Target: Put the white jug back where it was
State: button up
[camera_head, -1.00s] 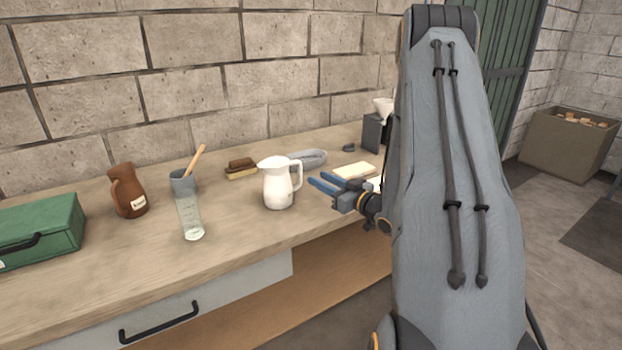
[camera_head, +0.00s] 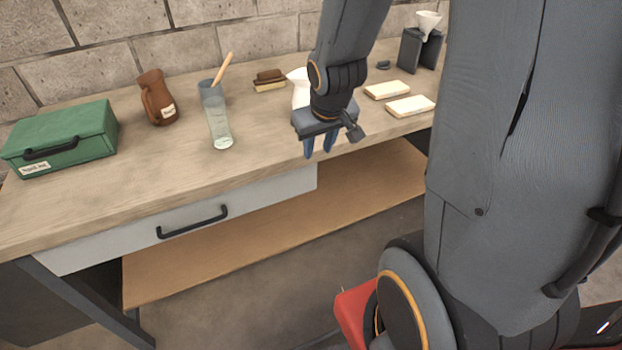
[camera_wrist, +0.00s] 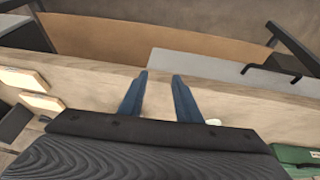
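The white jug (camera_head: 297,88) stands on the workbench (camera_head: 270,135) in the head view. Only a strip of its left side and spout shows; my arm hides the rest. My gripper (camera_head: 320,155) is in front of the jug, near the bench's front edge, with its blue fingers pointing down. The wrist view also shows my gripper (camera_wrist: 160,76). Its fingers are apart, with only bench top and edge between them. It is open and empty. A small white patch beside one finger in the wrist view is too little to identify.
A clear glass (camera_head: 219,130), grey cup (camera_head: 210,92), brown jug (camera_head: 158,98) and green box (camera_head: 75,140) stand to the left. A brown brush (camera_head: 269,80) lies behind. Two pale blocks (camera_head: 387,90) (camera_head: 410,106) lie right. A drawer (camera_head: 130,235) is below.

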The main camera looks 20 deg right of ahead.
jog(key=s+a+r+g, duration=0.1)
jog(key=s+a+g, duration=0.2)
jog(key=s+a, duration=0.3)
jog(key=s, duration=0.5)
jog(key=shift+a+y, duration=0.35)
jog(key=shift+y, duration=0.05)
jog(key=shift+w, duration=0.1)
dwell(0.3)
